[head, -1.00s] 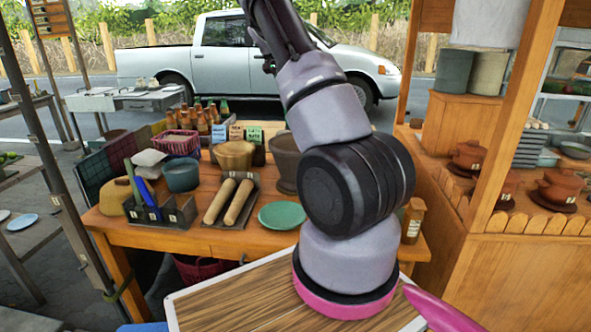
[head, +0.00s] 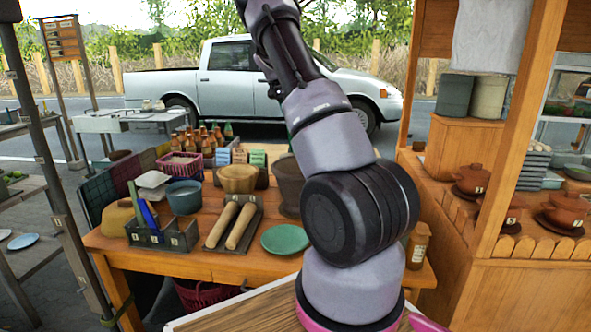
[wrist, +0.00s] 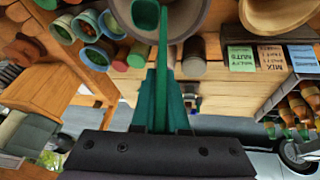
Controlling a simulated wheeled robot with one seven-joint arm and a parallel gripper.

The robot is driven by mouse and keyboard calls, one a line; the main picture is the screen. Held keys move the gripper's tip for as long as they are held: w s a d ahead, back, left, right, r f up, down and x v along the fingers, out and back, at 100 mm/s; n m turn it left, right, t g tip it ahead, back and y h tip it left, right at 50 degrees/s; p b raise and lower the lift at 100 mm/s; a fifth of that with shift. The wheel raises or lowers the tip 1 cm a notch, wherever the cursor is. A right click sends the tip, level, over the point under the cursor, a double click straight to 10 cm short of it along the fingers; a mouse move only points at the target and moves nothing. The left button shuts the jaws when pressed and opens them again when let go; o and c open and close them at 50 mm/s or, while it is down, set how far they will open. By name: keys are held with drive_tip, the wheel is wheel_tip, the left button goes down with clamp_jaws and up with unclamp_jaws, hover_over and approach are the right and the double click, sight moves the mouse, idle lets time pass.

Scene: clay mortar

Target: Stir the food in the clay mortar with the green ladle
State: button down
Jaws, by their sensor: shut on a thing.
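The clay mortar (head: 287,188) is a dark brown pot at the back of the wooden table, partly hidden behind my arm in the head view. In the wrist view its round grey-brown rim (wrist: 197,22) shows at the top edge, cut off by the frame. The green ladle (wrist: 163,45) runs up from my gripper (wrist: 160,110), which is shut on its handle. The ladle's bowl (wrist: 145,15) overlaps the mortar in the picture; I cannot tell how deep it is. The food is not clear. My gripper is not discernible in the head view.
A wooden bowl (head: 238,179) stands left of the mortar. In front are a tray with two rolling pins (head: 240,228) and a green plate (head: 285,240). Sauce bottles (head: 205,140) and small boxes stand behind. A wooden post (head: 510,130) rises at the right.

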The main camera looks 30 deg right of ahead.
drive_tip(key=shift+s+d, duration=0.3)
approach(291, 160)
drive_tip(key=shift+s+d+f, duration=0.15)
drive_tip(key=shift+s+f, duration=0.5)
drive_tip(key=shift+f, duration=0.5)
drive_tip(key=shift+s+d+f, duration=0.15)
drive_tip(key=shift+s+f, duration=0.5)
drive_tip(key=shift+f, duration=0.5)
drive_tip(key=shift+s+d+f, duration=0.15)
drive_tip(key=shift+s+f, duration=0.45)
drive_tip(key=shift+f, duration=0.55)
